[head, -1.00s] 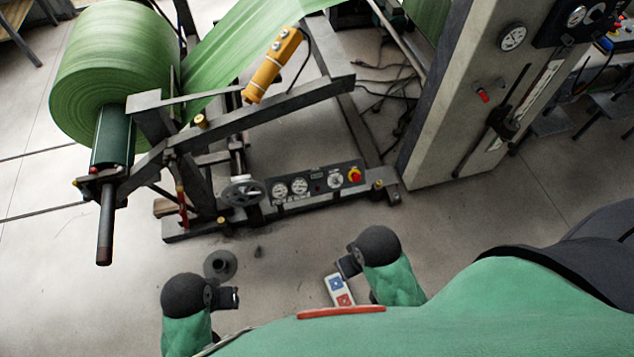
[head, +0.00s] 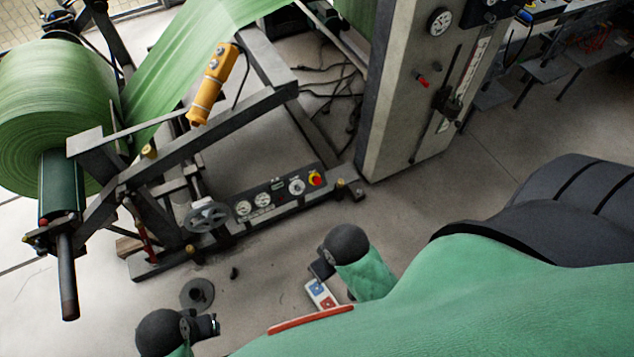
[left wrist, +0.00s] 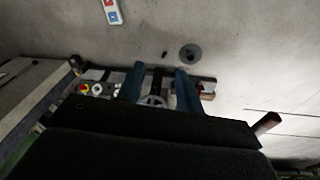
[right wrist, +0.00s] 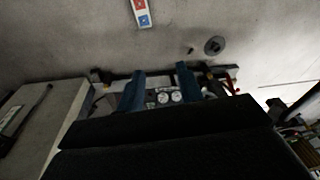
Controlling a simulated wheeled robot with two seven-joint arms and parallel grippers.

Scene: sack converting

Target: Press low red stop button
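The low red stop button (head: 316,178) sits on a yellow base at the right end of the low control panel (head: 279,196), near the floor. In the left wrist view the button (left wrist: 84,88) shows left of the fingers; I cannot make it out in the right wrist view. My right gripper (head: 320,268) is in front of the panel, apart from the button. My left gripper (head: 212,325) is lower left, also apart from the panel. In the wrist views the left fingers (left wrist: 158,84) and right fingers (right wrist: 161,84) are spread with nothing between them.
A handwheel (head: 207,216) stands left of the panel. A yellow pendant (head: 212,88) hangs above on the frame. A grey column (head: 405,110) rises at the right. A white box with blue and red squares (head: 321,293) shows near my right gripper.

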